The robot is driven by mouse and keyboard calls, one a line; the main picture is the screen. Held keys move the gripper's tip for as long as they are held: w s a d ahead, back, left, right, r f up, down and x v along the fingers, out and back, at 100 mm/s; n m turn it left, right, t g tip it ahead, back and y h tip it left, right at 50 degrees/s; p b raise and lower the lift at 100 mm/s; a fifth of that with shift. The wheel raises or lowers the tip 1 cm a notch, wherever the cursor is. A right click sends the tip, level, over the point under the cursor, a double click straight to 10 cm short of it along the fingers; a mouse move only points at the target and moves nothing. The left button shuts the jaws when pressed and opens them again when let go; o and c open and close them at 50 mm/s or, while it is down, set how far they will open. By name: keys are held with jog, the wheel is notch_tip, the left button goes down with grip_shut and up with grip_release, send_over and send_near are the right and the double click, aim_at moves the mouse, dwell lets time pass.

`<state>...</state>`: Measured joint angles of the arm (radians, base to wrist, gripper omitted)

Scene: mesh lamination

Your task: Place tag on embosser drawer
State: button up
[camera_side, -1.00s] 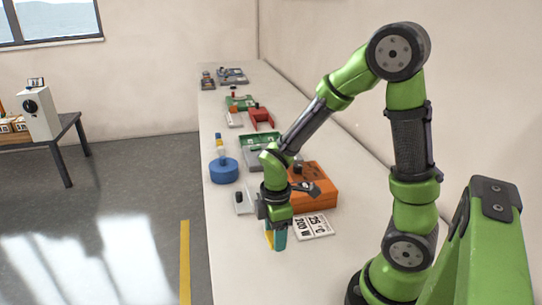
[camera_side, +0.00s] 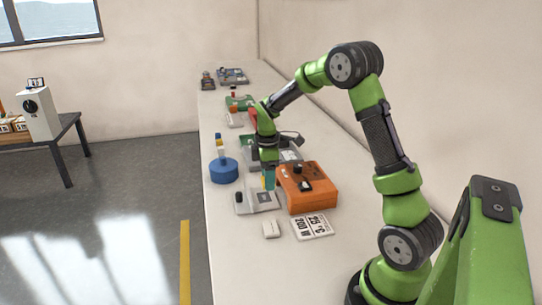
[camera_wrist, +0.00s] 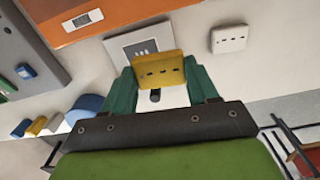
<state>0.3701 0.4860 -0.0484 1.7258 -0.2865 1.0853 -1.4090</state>
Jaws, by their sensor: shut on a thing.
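My gripper (camera_side: 268,180) has teal fingers and is shut on a small yellow tag (camera_wrist: 158,69), which has a row of dark marks. The tag sits between the fingertips in the wrist view. The pale embosser (camera_side: 252,208) lies on the bench with a dark knob and a grey square plate, apparently its drawer (camera_side: 264,198). The plate also shows in the wrist view (camera_wrist: 126,40), partly hidden behind the tag. My gripper is at the far side of the embosser in the side view. I cannot tell the gap between tag and plate.
An orange box (camera_side: 318,200) stands close on the right. A blue round container (camera_side: 223,171) stands to the left. A small white block (camera_side: 271,229) and a printed sign (camera_side: 312,227) lie nearer. Green and grey devices stand farther along the bench. The near bench is mostly clear.

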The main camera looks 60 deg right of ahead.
aim_at(264, 197)
jog(key=w+d+r, duration=0.2)
jog(key=w+r, duration=0.1)
jog(key=shift+n, duration=0.5)
notch_tip(264, 197, down, 10)
jog(key=shift+r, duration=0.1)
jog(key=shift+s+f, duration=0.1)
jog(key=shift+f, duration=0.1)
jog(key=o, duration=1)
jog(key=shift+o, duration=0.2)
